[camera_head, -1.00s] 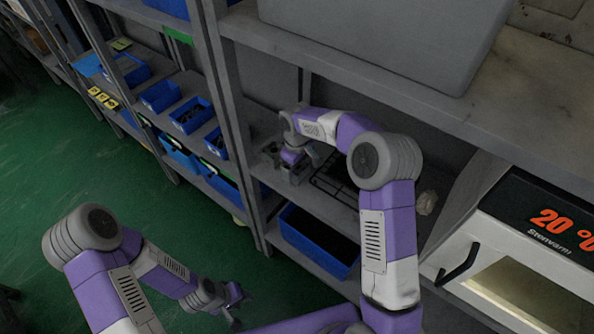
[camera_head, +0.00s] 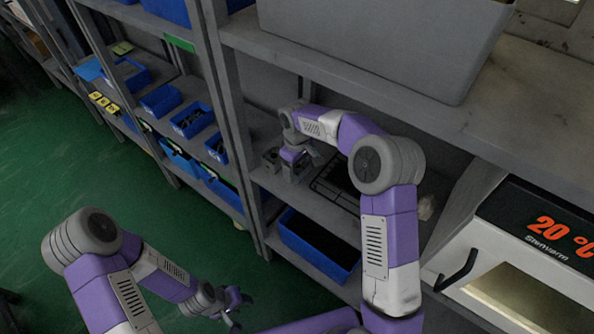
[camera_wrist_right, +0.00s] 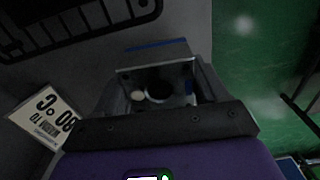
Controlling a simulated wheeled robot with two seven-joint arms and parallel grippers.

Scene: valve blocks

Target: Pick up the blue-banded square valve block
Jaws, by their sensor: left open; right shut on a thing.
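My right gripper (camera_head: 294,166) is shut on a small grey metal square valve block (camera_wrist_right: 158,86) at the middle shelf. In the right wrist view the block sits between the fingers, with a round dark bore in its face. A thin blue stripe (camera_wrist_right: 156,45) shows just beyond the block's edge. In the head view the gripper hides most of the held block. Another small grey block (camera_head: 271,160) stands to the left of it on the shelf. My left gripper (camera_head: 236,311) is open and empty, low over the green floor.
A black wire rack (camera_head: 335,188) lies right of the right gripper. A blue bin (camera_head: 318,248) is on the shelf below. A shelf post (camera_head: 233,120) stands at left. A white oven (camera_head: 500,270) is at right. A printed label card (camera_wrist_right: 47,117) shows in the wrist view.

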